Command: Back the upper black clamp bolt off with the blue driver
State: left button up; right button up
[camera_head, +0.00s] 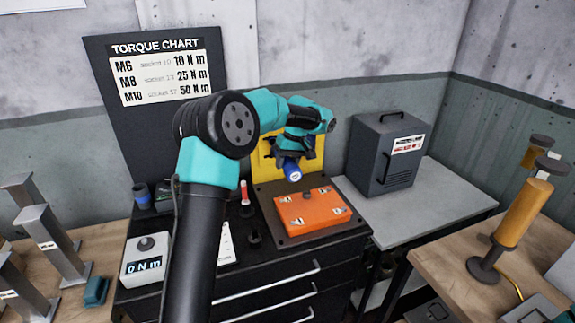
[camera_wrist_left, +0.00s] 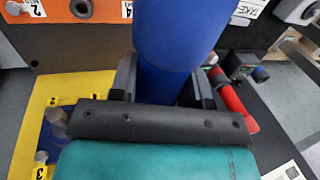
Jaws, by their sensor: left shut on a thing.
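My left gripper (camera_head: 294,152) is shut on the blue driver (camera_head: 292,170), in front of the yellow panel (camera_head: 264,160). In the left wrist view the driver (camera_wrist_left: 178,40) is a thick blue cylinder between the dark fingers of my left gripper (camera_wrist_left: 165,78). The driver's tip is hidden in both views. The yellow panel, partly covered by my arm, also shows in the left wrist view (camera_wrist_left: 30,125), with tags 2 and 3 beside grey bolt heads. I cannot make out the upper black clamp bolt. My right gripper is not in view.
An orange plate (camera_head: 312,210) with numbered tags lies on a dark base below the driver. A red-and-white tool (camera_head: 245,192) stands to its left. A torque readout (camera_head: 146,262) shows 0 N m. A dark cabinet (camera_head: 385,155) stands right; the grey table (camera_head: 440,195) has bare room.

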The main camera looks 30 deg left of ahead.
aim_at(292, 163)
pick_arm(q)
jog(key=shift+w+a+r, duration=0.1)
jog(key=shift+w+a, duration=0.55)
jog(key=shift+a, duration=0.15)
dwell(2.4)
jog(key=shift+d, duration=0.1)
jog(key=shift+s+d, duration=1.65)
jog(key=shift+d, duration=0.25)
